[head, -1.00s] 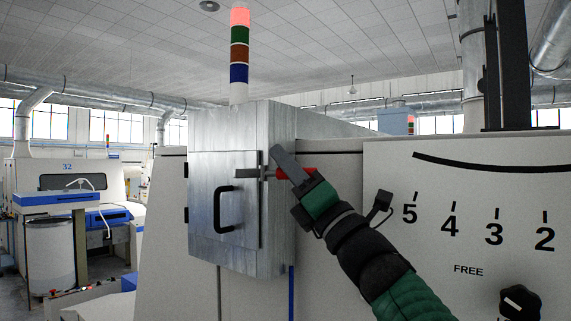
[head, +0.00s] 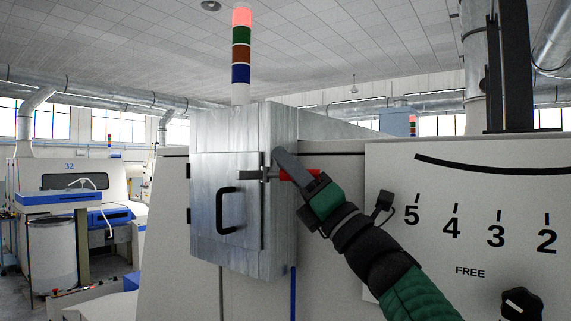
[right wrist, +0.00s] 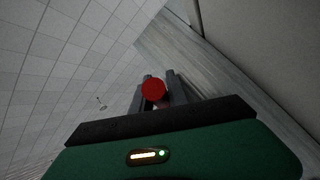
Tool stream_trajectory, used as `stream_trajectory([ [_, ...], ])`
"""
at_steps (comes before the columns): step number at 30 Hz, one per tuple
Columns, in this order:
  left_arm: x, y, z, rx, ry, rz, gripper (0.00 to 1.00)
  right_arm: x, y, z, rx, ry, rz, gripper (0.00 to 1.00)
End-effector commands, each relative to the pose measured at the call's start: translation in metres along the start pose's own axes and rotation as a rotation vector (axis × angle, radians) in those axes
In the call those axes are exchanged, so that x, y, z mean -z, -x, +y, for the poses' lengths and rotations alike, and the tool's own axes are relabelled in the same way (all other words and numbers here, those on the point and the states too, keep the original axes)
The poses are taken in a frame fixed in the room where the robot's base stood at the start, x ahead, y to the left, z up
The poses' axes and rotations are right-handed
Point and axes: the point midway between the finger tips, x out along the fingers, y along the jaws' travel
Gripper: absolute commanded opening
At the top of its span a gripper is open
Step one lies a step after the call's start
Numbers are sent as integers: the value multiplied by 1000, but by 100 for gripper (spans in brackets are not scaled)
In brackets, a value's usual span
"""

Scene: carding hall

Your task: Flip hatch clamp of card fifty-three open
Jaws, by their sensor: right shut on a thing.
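The hatch clamp (head: 255,174) is a grey metal toggle with a red handle, mounted at the right edge of the grey metal hatch door (head: 212,240). The clamp's body lies across the door's edge and its red handle points right. My right gripper (head: 288,168) is shut on the red handle (head: 302,176). In the right wrist view the round red end of the handle (right wrist: 153,89) sits between the two grey fingers. The hatch door is closed in its frame and has a black pull handle (head: 228,210). My left gripper is not in view.
A signal tower (head: 240,55) with a lit red top stands above the hatch box. A white panel (head: 420,180) with a scale and a black knob (head: 521,304) is at the right. Another machine marked 32 (head: 68,181) stands far left.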

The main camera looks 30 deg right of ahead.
Motion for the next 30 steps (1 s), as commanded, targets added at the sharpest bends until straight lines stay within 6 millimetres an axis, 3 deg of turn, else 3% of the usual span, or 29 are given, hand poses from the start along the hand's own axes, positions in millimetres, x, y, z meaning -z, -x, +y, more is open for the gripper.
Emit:
stream_trajectory([
  [5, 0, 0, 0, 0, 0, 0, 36, -3, 1, 0, 2, 4, -5, 0],
  [6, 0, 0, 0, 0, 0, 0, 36, -3, 1, 0, 3, 4, -5, 20],
  [11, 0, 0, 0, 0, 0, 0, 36, -2, 0, 0, 2, 3, -4, 41],
  [22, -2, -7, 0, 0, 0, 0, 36, 2, 7, -3, 2, 2, -3, 41],
  [26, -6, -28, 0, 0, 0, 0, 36, 4, 34, -5, 3, 3, -5, 41],
  [30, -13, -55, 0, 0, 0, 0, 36, 5, 77, -6, 2, 4, -6, 41],
])
